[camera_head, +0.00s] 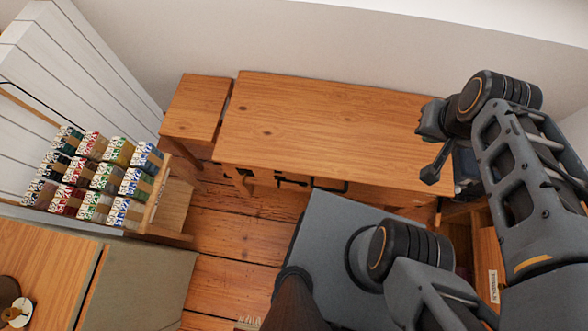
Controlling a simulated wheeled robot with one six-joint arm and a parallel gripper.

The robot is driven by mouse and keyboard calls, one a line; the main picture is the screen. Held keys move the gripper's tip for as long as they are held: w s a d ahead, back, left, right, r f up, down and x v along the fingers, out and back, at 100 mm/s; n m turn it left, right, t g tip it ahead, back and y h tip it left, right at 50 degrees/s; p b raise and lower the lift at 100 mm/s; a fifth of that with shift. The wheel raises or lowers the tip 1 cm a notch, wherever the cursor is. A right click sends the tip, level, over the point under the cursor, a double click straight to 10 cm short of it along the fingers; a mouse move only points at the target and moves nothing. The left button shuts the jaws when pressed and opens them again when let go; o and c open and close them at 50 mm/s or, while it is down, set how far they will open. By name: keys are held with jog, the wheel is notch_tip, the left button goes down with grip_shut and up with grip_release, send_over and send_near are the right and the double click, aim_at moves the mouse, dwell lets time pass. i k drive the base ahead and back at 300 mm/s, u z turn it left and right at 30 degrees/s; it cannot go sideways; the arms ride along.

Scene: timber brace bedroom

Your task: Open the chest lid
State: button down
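No chest or lid can be made out for certain. A wooden box-like piece with a small paper label (490,262) is partly visible at the lower right, mostly hidden behind my arm. I cannot tell whether it is the chest. My gripper end (432,150) appears at the right, over the right end of the long wooden table as seen in the picture. Its fingers are small and partly hidden by the arm, so its opening is unclear. No held object is visible.
The long wooden table (325,125) stands along the back wall, beside a smaller wooden piece (196,108). A rack of colourful packets (97,178) stands at left. A cabinet (138,290) fills the lower left.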

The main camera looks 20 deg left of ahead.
aim_at(333, 130)
jog(key=u, duration=0.95)
jog(key=k, duration=0.75)
jog(key=u, duration=1.35)
